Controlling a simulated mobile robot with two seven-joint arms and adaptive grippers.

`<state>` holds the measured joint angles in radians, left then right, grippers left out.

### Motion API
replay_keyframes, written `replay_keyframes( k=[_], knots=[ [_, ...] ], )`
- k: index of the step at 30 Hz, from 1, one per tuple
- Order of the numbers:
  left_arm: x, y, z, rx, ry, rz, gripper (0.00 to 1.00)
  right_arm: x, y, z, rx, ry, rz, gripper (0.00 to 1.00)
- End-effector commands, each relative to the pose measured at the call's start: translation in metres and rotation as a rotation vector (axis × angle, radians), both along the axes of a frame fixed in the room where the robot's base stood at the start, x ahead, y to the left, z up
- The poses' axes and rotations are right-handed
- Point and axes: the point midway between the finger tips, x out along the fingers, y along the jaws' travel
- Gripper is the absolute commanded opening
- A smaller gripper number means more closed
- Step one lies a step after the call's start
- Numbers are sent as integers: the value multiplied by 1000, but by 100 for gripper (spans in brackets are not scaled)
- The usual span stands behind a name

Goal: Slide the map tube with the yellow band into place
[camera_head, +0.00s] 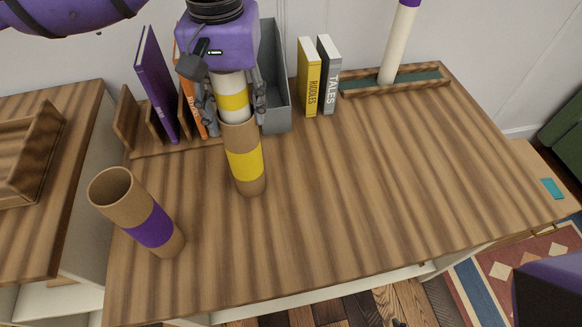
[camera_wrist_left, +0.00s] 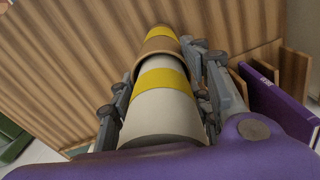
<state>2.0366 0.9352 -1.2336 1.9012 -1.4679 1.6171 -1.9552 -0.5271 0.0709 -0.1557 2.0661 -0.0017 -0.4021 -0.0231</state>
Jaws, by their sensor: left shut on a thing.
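My left gripper (camera_head: 236,104) is shut on a white map tube with a yellow band (camera_head: 233,102) and holds it nearly upright. Below it stands a brown cardboard holder with a yellow band (camera_head: 246,165). The tube's lower end meets the holder's mouth and appears to be inside it; how deep is hidden. In the left wrist view the fingers (camera_wrist_left: 165,95) flank the white tube (camera_wrist_left: 162,108), which lines up with the brown holder (camera_wrist_left: 160,47). My right gripper is not in view.
A brown holder with a purple band (camera_head: 150,230) stands open at front left. A white tube with a purple end (camera_head: 397,45) stands in a wooden tray (camera_head: 420,90) at back right. Behind the gripper are a purple book (camera_head: 158,85), a grey file box (camera_head: 276,85) and yellow and grey books (camera_head: 310,80). The tabletop's right is clear.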

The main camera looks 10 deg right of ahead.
Motion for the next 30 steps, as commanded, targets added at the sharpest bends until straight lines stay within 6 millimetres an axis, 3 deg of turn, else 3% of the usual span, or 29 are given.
replay_keyframes(
  k=[30],
  knots=[
    [41,60,0,0,0,4,19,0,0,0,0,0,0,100]
  ],
)
